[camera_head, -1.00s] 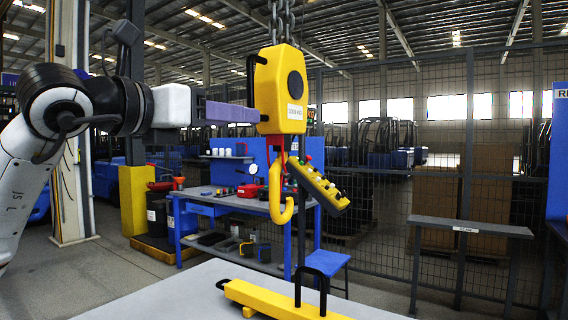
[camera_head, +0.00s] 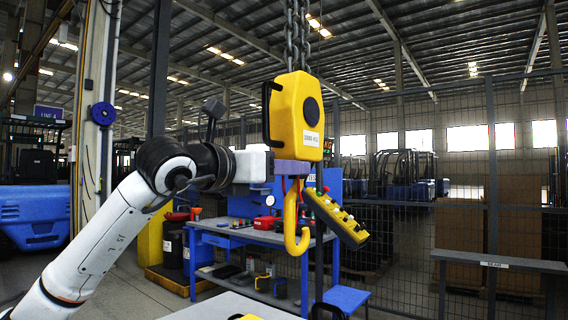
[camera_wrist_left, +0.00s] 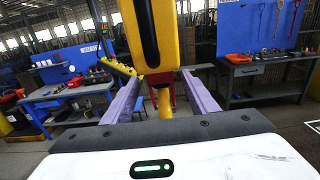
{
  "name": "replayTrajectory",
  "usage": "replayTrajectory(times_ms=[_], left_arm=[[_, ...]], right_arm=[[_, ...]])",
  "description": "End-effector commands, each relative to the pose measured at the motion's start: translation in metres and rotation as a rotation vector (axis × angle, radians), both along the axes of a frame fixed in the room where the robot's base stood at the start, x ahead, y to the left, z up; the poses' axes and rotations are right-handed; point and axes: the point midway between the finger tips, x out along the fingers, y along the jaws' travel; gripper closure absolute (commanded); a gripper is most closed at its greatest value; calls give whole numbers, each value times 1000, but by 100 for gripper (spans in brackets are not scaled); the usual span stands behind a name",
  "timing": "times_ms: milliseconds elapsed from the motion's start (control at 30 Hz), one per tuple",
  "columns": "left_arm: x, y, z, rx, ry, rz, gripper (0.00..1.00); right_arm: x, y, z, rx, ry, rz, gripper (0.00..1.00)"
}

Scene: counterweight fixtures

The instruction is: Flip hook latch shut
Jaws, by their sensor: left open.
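A yellow hoist block (camera_head: 298,115) hangs from chains, with a yellow hook (camera_head: 297,225) below it. A red part (camera_head: 284,186), perhaps the latch, shows at the top of the hook; its position against the hook opening is unclear. My left gripper (camera_head: 293,168) is at the hook's neck, just under the block. In the left wrist view, its purple fingers (camera_wrist_left: 160,80) are apart, one on each side of the yellow hook (camera_wrist_left: 164,102), with red showing between them. Contact cannot be told. The block (camera_wrist_left: 150,35) hides much of the hook there. My right gripper is not in view.
A black and yellow button pendant (camera_head: 335,215) hangs close right of the hook. A blue workbench (camera_head: 245,235) stands behind. A pale table edge (camera_head: 215,308) and a black handle (camera_head: 328,309) lie below. A wire fence runs across the back.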

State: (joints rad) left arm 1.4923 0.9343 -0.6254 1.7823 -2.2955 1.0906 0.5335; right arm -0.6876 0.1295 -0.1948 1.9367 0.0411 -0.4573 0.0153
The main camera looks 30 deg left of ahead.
Motion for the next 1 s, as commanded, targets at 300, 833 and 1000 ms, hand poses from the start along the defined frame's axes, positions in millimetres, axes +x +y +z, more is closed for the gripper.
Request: replayTrajectory(times_ms=[300, 833, 1000], left_arm=[[9, -1, -1, 1, 1, 0, 47], [9, -2, -1, 0, -1, -2, 100], [22, -13, -3, -5, -22, -20, 100]], right_arm=[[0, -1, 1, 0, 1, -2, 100], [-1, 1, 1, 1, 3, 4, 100], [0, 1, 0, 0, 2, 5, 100]])
